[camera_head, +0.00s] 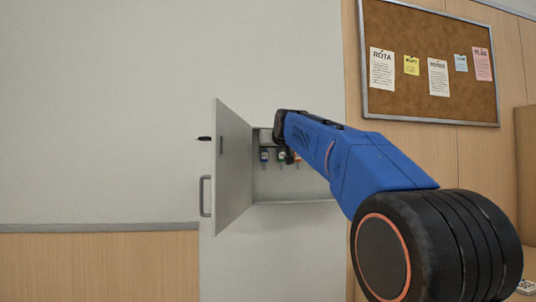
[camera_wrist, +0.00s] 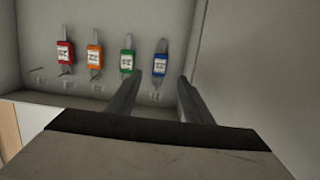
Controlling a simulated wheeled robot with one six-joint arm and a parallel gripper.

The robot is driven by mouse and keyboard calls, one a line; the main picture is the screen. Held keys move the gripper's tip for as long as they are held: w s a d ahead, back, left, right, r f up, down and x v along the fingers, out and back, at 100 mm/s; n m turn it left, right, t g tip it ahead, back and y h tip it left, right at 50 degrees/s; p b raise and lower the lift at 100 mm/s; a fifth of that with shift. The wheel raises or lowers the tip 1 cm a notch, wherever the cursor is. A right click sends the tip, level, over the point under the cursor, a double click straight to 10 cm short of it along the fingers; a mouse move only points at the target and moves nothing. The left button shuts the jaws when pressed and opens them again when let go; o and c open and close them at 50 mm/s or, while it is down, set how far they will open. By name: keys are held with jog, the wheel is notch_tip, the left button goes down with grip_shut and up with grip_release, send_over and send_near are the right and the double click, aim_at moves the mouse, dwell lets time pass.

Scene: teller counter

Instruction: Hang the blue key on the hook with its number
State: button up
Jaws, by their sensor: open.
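The blue key (camera_wrist: 160,60) hangs in a row in the open key cabinet, its tag blue with a white label. It also shows in the head view (camera_head: 264,156), at the left of the row, by the open door. The label's number is too small to read. My gripper (camera_wrist: 160,76) is open and empty. In the wrist view the blue key appears between the fingertips and just beyond them; I cannot tell the gap. Small hooks (camera_wrist: 97,88) run along the cabinet's back; their numbers are unreadable. My arm hides part of the cabinet in the head view.
Green (camera_wrist: 127,62), orange (camera_wrist: 95,55) and red (camera_wrist: 65,52) keys hang beside the blue one. The cabinet door (camera_head: 232,168) stands open on the left, close to my gripper. A notice board (camera_head: 430,108) is on the wall at right.

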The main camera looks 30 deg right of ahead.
jog(key=v, duration=1)
jog(key=s+a+f+n+g+y, duration=0.15)
jog(key=s+a+f, duration=0.3)
jog(key=f, duration=0.55)
jog(key=s+a+f+g+y, duration=0.15)
jog(key=s+a+f, duration=0.35)
jog(key=f, duration=0.5)
jog(key=s+a+f+g, duration=0.25)
jog(key=s+f, duration=0.35)
jog(key=f, duration=0.4)
jog(key=s+a+f+n+g, duration=0.1)
jog(key=s+a+f+g, duration=0.1)
jog(key=s+f, duration=0.8)
jog(key=s+a+f+g+y, duration=0.1)
jog(key=s+a+f+g, duration=0.1)
jog(key=s+f, duration=0.9)
notch_tip(320, 180, down, 7)
jog(key=shift+s+a+r+n+g, duration=0.1)
jog(key=shift+s+a+n+g, duration=0.2)
jog(key=shift+a, duration=0.6)
jog(key=shift+w, duration=0.1)
